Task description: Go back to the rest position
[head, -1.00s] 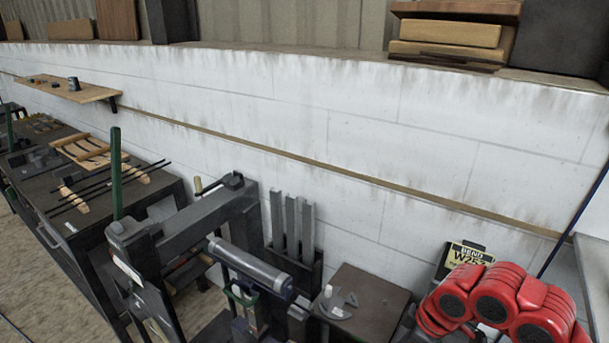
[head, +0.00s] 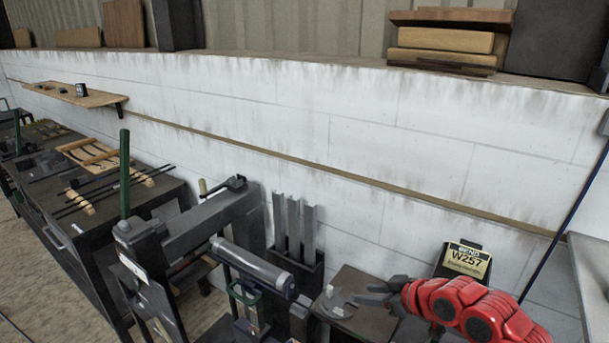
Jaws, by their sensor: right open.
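My right arm is red and comes in at the lower right of the head view. Its dark right gripper (head: 368,292) points left and is open, with nothing seen between its fingers. It shows over a small dark table (head: 352,322), close to a grey disc-like part (head: 334,305) on it. I cannot tell whether they touch. My left gripper is not in view.
A sign reading W257 (head: 466,262) stands behind my right arm. A dark machine (head: 205,228) with a grey roller (head: 252,265) and a green lever (head: 124,175) stands left of centre. A workbench (head: 60,200) is at the left. A white wall (head: 300,140) runs behind.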

